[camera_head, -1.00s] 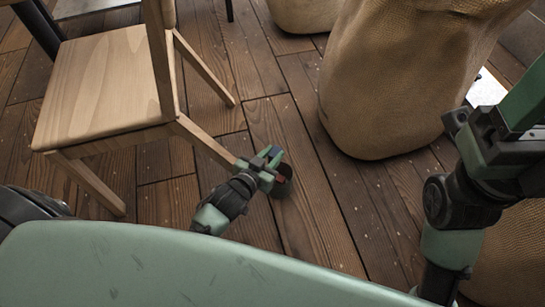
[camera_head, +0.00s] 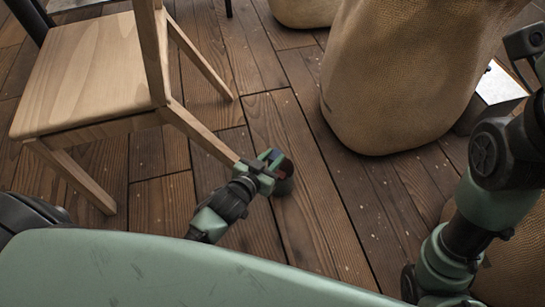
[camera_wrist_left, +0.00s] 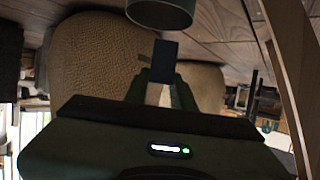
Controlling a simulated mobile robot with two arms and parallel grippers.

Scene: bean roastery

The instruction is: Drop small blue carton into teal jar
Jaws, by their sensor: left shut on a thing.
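My left gripper (camera_head: 270,164) is low over the wooden floor in the head view, shut on the small blue carton. The carton shows as a dark blue block (camera_wrist_left: 165,54) between the fingertips in the left wrist view. The teal jar (camera_wrist_left: 160,14) is at the top edge of that view, close beyond the carton and partly cut off. In the head view the jar (camera_head: 286,183) is a dark round shape just right of the gripper, partly hidden by it. I cannot tell whether the carton is over its opening. My right gripper is out of view.
A wooden chair (camera_head: 90,75) stands at the left, one leg close to my left gripper. Large burlap sacks (camera_head: 390,85) stand at the right and back. The plank floor (camera_head: 305,225) between them is clear.

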